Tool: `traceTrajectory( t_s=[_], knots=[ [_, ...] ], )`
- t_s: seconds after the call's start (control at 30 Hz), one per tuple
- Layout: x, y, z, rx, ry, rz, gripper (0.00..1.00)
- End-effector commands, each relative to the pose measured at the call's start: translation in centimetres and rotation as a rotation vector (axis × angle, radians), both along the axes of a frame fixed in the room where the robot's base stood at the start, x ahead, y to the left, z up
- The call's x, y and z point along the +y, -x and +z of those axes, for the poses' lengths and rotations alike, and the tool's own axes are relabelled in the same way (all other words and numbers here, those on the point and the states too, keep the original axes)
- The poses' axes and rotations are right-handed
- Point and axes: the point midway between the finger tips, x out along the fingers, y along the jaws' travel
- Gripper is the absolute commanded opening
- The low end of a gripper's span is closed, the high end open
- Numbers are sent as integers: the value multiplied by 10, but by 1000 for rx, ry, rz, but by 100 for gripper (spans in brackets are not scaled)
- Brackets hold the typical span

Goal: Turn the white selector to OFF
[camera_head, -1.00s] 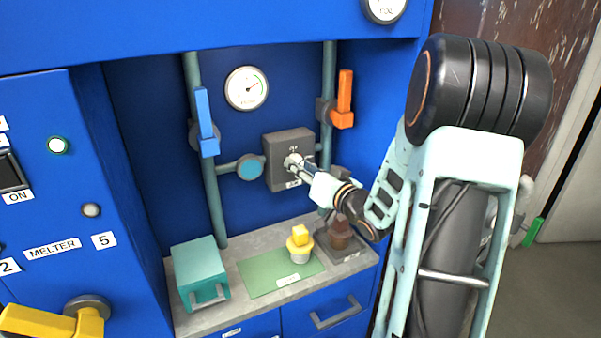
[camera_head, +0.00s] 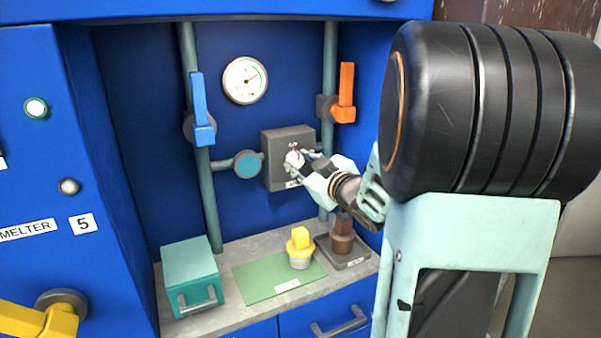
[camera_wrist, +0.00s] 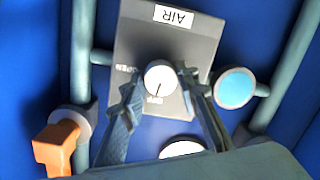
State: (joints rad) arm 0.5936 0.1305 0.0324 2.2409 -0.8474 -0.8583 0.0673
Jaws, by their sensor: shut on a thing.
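The white selector (camera_head: 293,159) is a round knob on a grey box (camera_head: 275,172) on the blue back wall. It also shows in the wrist view (camera_wrist: 160,76), where its dark pointer line points down toward the OFF lettering. The OPEN lettering is at its left there, and the AIR label is at the top of the box. My gripper (camera_head: 303,161) reaches in from the right at the selector. In the wrist view my gripper (camera_wrist: 160,73) has one finger on each side of the knob, shut on it. The fingers partly cover the lettering.
A blue lever (camera_head: 202,110) and an orange lever (camera_head: 346,93) flank the box on pipes. A gauge (camera_head: 245,80) is above. Below, the counter holds a teal box (camera_head: 190,265), a green mat (camera_head: 250,282), a yellow-topped piece (camera_head: 300,250) and a brown piece (camera_head: 342,235).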

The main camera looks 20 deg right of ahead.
Motion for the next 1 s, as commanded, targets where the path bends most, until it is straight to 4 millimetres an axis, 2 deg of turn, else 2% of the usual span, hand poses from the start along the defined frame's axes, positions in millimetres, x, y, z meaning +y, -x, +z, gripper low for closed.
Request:
traceTrajectory(
  t_s=[0.3, 0.8, 0.83, 1.0],
  knots=[
    [0, 0, 0, -5, 109, 0, 5],
    [0, 0, 1, -5, 126, 0, 5],
    [0, 0, 1, -5, 126, 0, 30],
    [0, 0, 1, -5, 125, 0, 47]
  ],
)
